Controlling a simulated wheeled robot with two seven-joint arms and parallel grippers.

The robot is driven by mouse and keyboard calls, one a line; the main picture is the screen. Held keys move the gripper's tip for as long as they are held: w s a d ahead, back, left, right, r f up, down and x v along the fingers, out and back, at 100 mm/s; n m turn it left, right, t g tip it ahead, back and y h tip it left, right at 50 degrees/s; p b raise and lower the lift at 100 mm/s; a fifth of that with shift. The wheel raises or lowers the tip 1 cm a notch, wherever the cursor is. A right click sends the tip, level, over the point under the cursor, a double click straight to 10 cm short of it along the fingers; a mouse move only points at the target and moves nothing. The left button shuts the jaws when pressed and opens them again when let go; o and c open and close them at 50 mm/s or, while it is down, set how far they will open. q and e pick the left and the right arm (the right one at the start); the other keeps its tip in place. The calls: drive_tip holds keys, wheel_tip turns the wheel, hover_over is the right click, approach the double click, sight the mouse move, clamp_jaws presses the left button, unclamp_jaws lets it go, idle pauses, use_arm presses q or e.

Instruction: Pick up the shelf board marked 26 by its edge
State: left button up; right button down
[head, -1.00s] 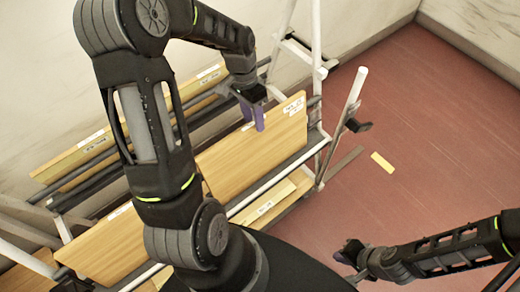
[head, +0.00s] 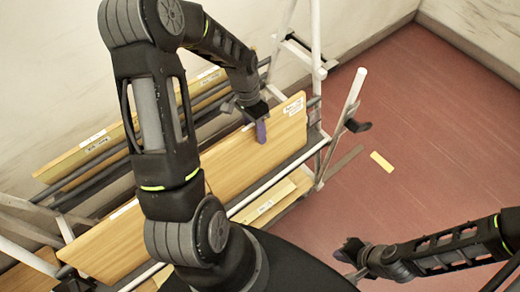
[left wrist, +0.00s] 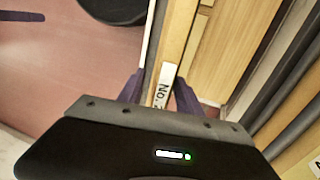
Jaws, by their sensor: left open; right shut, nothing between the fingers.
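A wooden shelf board (head: 240,165) leans on the rack, with a white label near its upper right corner too small to read. My left gripper (head: 261,132) is at this board's upper edge, with one purple finger showing in front of its face. In the left wrist view, the open left gripper (left wrist: 158,95) has a finger on each side of a board's narrow edge (left wrist: 174,48). The edge label there reads "No. 2", with the rest hidden by the gripper body. My right gripper (head: 350,252) is shut and empty above the floor.
A lower board (head: 270,203) lies beneath. White rack posts (head: 345,115) stand close to the right. A yellow strip (head: 382,162) lies on the open red floor.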

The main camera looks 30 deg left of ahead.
idle(0.3)
use_arm(q)
clamp_jaws()
idle(0.3)
drive_tip(key=shift+r, duration=0.1)
idle(0.9)
